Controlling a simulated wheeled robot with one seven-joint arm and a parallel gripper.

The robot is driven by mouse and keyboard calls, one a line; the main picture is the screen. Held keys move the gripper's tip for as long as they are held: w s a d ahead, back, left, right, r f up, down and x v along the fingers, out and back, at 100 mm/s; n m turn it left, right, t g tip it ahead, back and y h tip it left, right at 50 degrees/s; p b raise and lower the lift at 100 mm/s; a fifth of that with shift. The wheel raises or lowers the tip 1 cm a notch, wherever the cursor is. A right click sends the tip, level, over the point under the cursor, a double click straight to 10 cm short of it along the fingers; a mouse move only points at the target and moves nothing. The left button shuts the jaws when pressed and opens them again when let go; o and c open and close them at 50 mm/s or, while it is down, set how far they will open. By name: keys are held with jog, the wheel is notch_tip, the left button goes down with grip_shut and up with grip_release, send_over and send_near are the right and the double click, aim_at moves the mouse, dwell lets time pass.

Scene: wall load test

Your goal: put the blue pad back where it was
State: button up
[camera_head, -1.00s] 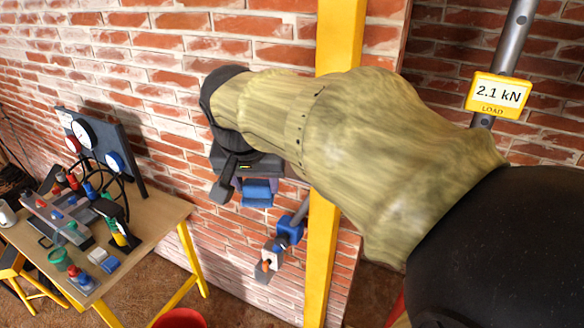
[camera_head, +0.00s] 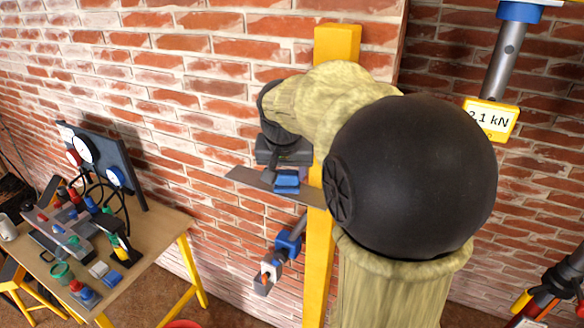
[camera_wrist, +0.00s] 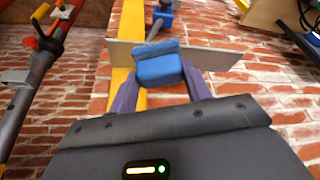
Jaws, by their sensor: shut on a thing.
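The blue pad (camera_head: 287,180) is at the end of my gripper (camera_head: 284,172), in front of the brick wall and left of the yellow post. In the wrist view the blue pad (camera_wrist: 158,70) sits between the two purple-grey fingers of my gripper (camera_wrist: 158,88), which are shut on it. A thin grey plate (camera_head: 248,178) lies crosswise just behind the pad and reaches across the post. It also shows in the wrist view (camera_wrist: 215,58). I cannot tell whether pad and plate touch. My arm hides part of the post.
The yellow post (camera_head: 322,265) stands upright at the wall. A blue clamp-like fitting (camera_head: 289,243) sticks out below the pad. A workbench (camera_head: 160,228) with gauges, hoses and small items stands at left. A load display (camera_head: 490,118) hangs on a grey tube at right.

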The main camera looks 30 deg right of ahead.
jog(key=w+d+p, duration=0.1)
jog(key=d, duration=0.1)
jog(key=w+d+f+p, duration=0.1)
jog(key=w, duration=0.1)
jog(key=w+d+f+p, duration=0.1)
jog(key=d, duration=0.1)
jog(key=shift+w+d+f, duration=0.1)
jog(key=shift+w+d, duration=0.05)
jog(key=shift+d, duration=0.2)
jog(key=shift+f, duration=0.45)
notch_tip(320, 180, down, 3)
jog(key=shift+f+p, duration=0.1)
jog(key=shift+p, duration=0.85)
jog(key=shift+w+d+f+p, duration=0.1)
jog(key=shift+p, duration=0.3)
jog(key=shift+f, duration=0.25)
jog(key=o, duration=0.9)
